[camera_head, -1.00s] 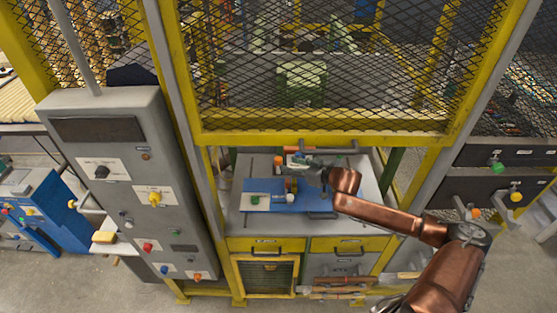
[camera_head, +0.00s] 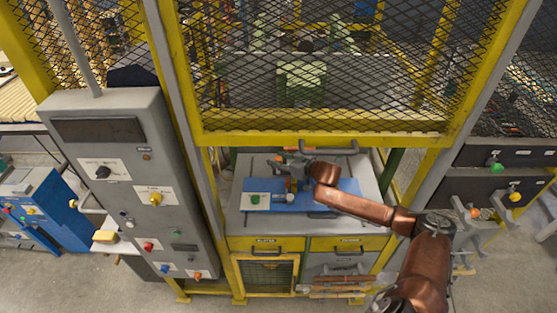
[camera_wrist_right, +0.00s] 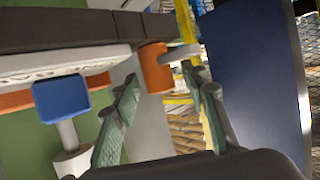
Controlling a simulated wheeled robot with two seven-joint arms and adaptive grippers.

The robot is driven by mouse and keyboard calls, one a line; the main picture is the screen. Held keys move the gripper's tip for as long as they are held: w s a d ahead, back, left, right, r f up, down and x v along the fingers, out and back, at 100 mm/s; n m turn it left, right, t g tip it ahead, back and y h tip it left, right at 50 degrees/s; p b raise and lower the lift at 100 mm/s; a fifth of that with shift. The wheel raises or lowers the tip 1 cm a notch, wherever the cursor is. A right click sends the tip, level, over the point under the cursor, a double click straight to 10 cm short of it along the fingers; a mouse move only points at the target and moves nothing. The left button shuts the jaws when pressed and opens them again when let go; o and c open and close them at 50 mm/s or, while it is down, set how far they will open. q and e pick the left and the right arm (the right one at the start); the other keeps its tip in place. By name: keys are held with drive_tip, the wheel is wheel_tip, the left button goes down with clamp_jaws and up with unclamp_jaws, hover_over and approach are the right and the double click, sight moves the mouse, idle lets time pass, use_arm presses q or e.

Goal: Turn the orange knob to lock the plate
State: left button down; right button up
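In the right wrist view the orange knob (camera_wrist_right: 155,67) sticks out on a pale shaft, just beyond and between the fingertips of my right gripper (camera_wrist_right: 160,82). The green-padded fingers stand apart, with a visible gap on either side of the knob. In the head view my right gripper (camera_head: 287,160) is over the back of the bench, and it appears to cover the orange knob there. A blue plate (camera_head: 340,190) lies on the bench top. My left gripper is out of view.
A blue knob (camera_wrist_right: 60,95) is close to the left finger in the wrist view. A large dark blue panel (camera_wrist_right: 262,75) stands at its right. The grey bench (camera_head: 236,222) sits under a yellow mesh guard (camera_head: 320,140). A grey control cabinet (camera_head: 100,190) stands at the left.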

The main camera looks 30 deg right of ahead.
drive_tip(key=shift+c, duration=0.4)
clamp_jaws()
